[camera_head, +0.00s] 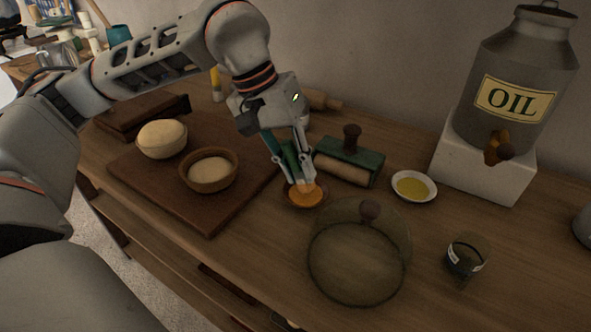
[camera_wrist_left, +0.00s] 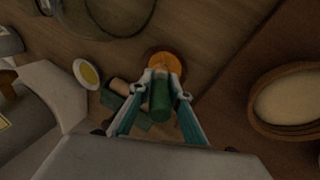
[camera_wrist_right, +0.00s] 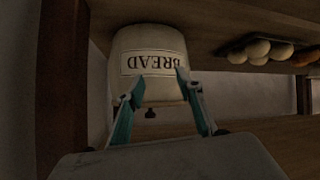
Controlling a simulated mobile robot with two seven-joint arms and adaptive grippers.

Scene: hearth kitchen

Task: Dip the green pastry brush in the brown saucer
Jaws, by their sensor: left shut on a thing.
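My left gripper (camera_head: 297,172) is shut on the green pastry brush (camera_head: 289,154) and holds it with its tip pointing down. The brown saucer (camera_head: 294,206), with orange-brown liquid in it, sits on the counter right below. The brush's pale tip shows over the liquid; I cannot tell how deep it reaches. In the left wrist view the brush's green handle (camera_wrist_left: 160,102) is between the fingers, and the saucer (camera_wrist_left: 164,58) shows just beyond them. My right gripper (camera_wrist_right: 160,84) is open and empty in the right wrist view, in front of a bread crock (camera_wrist_right: 150,45); it is outside the head view.
A green block with a roller (camera_head: 350,162) stands right behind the saucer. A white saucer of yellow oil (camera_head: 428,198) and a glass lid (camera_head: 355,265) are to the right. An oil urn (camera_head: 515,70) stands at the back right.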

